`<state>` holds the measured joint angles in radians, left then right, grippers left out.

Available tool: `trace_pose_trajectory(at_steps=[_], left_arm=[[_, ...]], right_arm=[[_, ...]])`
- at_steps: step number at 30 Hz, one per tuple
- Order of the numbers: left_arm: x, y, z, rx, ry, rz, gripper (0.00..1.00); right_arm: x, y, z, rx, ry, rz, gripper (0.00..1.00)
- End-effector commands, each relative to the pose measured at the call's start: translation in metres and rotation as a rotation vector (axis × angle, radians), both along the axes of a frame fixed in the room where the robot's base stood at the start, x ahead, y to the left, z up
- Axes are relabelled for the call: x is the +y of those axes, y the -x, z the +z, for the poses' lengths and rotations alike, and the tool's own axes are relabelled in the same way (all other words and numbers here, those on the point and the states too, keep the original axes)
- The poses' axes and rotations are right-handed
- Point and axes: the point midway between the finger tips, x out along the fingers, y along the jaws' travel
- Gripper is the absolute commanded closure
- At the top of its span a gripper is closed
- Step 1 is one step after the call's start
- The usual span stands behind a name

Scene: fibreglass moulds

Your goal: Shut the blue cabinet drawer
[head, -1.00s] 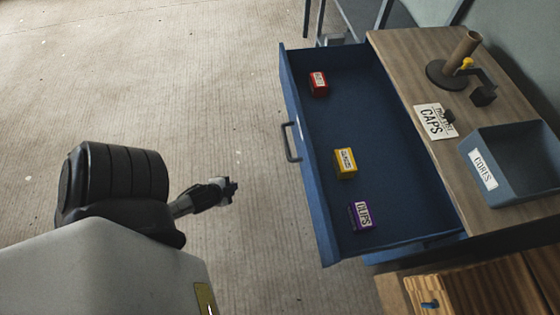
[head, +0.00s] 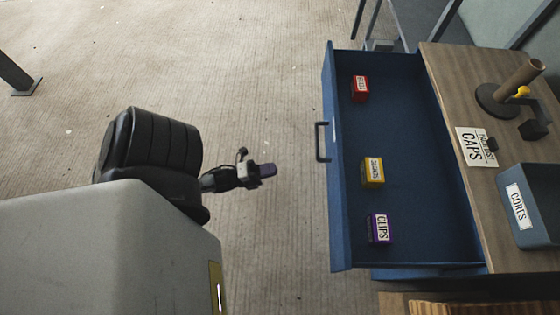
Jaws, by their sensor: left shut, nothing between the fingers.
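The blue cabinet drawer (head: 410,205) is pulled well out from under the wooden cabinet top (head: 470,125). Its front panel faces left and carries a dark bar handle (head: 320,142). Inside lie a red box (head: 360,89), a yellow box (head: 372,172) and a purple box (head: 380,228). My left gripper (head: 266,171) is shut and empty, left of the drawer front and apart from it, a little below the handle in the picture. My right gripper is not in view.
On the cabinet top are a stand with a brown tube (head: 520,85), a CAPS card (head: 474,147) and a grey-blue CORES bin (head: 540,205). A dark post (head: 18,75) stands at the upper left.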

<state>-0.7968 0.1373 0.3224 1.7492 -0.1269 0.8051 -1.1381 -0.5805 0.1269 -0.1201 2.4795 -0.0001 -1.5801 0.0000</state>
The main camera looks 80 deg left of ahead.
Motion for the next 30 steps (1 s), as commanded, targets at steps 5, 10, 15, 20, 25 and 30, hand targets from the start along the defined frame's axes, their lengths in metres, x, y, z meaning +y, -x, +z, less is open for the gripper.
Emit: trace_pose_trajectory(at_steps=[5, 10, 15, 20, 25, 30], left_arm=[[-0.001, -0.033, 0.007, -0.005, 0.001, -0.002, 1.00], [-0.001, -0.065, 0.012, -0.003, 0.002, -0.001, 1.00], [-0.002, -0.091, 0.017, -0.002, 0.003, -0.002, 1.00], [-0.002, -0.108, 0.020, -0.001, 0.003, -0.002, 1.00], [-0.003, -0.118, 0.022, 0.000, 0.004, -0.001, 1.00], [-0.003, -0.121, 0.023, 0.001, 0.004, -0.001, 1.00]], right_arm=[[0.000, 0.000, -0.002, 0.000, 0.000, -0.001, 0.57], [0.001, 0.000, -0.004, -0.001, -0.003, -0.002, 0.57], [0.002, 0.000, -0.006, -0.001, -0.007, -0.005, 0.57], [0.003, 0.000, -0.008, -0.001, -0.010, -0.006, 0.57], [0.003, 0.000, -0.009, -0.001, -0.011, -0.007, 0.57], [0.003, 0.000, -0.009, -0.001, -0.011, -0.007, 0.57]])
